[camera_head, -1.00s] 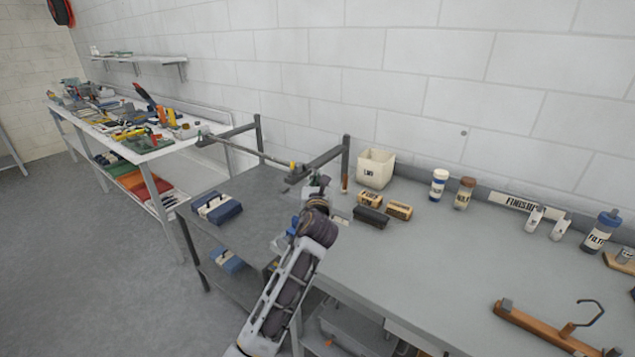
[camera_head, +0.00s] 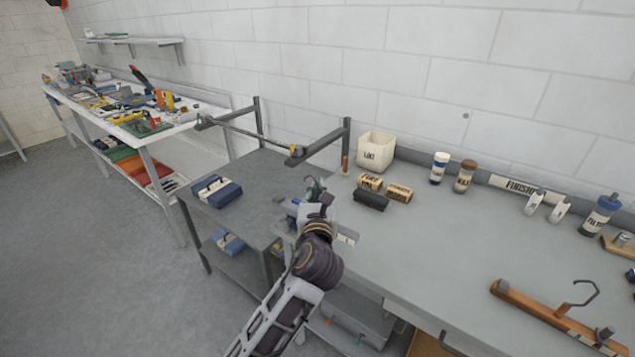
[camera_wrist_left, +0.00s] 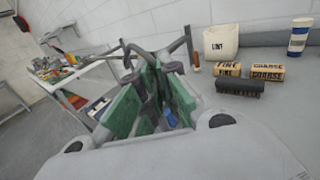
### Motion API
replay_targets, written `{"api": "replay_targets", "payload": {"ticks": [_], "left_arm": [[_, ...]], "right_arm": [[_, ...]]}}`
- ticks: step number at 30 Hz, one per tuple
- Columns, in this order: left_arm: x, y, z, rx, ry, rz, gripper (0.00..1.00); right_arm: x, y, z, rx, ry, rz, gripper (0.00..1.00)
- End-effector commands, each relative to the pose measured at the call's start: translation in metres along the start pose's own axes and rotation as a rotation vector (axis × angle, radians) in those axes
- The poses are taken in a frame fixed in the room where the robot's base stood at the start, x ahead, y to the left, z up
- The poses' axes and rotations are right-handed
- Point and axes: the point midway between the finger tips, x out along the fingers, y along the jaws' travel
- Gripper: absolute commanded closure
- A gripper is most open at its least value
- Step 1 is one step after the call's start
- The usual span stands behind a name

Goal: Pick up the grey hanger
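A wooden hanger (camera_head: 545,313) with a metal hook lies on the grey bench at the right of the head view, far from my left gripper. My left gripper (camera_head: 316,190) is above the bench's left part, near the dark rail (camera_head: 240,134). In the left wrist view, my left gripper (camera_wrist_left: 157,98) has its green-padded fingers spread apart. A small blue thing (camera_wrist_left: 171,119) shows between the fingers. My right gripper is not in view.
A white bin (camera_head: 376,152), two labelled blocks (camera_head: 399,194) and a dark brush (camera_head: 370,201) stand beyond and right of my left gripper. A folded blue bundle (camera_head: 217,191) lies to its left. The bench middle is clear.

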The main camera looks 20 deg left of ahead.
Motion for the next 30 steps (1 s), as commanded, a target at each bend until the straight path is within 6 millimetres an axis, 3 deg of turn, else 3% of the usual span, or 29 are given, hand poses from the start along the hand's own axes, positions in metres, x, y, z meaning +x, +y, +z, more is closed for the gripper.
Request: {"api": "replay_targets", "payload": {"ticks": [9, 30], "left_arm": [[-0.021, 0.000, 0.001, 0.000, -0.002, 0.000, 1.00], [-0.021, 0.000, 0.001, 0.000, -0.001, 0.000, 1.00]], "right_arm": [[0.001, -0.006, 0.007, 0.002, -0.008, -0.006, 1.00], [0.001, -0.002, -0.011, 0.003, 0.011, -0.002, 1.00]]}}
